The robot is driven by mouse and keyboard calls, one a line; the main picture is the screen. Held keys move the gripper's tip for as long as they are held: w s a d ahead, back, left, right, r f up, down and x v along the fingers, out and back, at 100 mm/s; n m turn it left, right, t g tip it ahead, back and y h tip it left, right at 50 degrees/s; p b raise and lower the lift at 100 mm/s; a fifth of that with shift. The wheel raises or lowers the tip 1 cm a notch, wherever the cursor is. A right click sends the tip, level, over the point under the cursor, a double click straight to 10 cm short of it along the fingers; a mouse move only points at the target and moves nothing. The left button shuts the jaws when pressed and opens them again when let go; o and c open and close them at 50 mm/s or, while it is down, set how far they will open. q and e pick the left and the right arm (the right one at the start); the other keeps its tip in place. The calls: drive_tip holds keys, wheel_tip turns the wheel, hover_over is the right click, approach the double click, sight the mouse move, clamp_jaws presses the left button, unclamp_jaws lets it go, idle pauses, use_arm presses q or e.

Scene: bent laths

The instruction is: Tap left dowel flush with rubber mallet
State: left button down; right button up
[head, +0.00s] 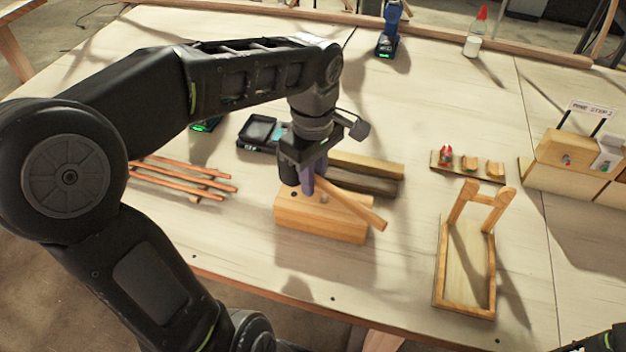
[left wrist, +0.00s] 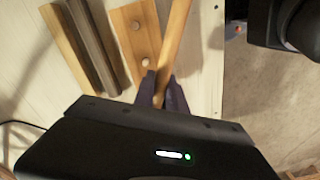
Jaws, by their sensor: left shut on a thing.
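My left gripper (head: 307,188) has dark purple fingers shut on a pale wooden stick, the mallet handle (head: 358,211). The handle slants down to the right in the head view, over the wooden block (head: 318,226). A dark rounded piece beside the fingers may be the mallet's head; I cannot tell. In the left wrist view the handle (left wrist: 174,40) runs up from between the fingers (left wrist: 160,92). Beside it the block (left wrist: 121,24) shows two round dowel ends, one (left wrist: 136,26) farther up and one (left wrist: 145,62) close to the fingers. Whether either stands proud is unclear.
Two strips (head: 366,164) lie behind the block. Copper-coloured rods (head: 180,181) lie to the left. A wooden frame (head: 440,280) stands at right, near a small rack (head: 467,176). A dark tray (head: 258,131) sits behind the gripper. The table's front middle is clear.

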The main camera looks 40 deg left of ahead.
use_arm(q)
wheel_tip(320, 180, up, 4)
drive_tip(key=p, duration=0.3)
idle(0.3)
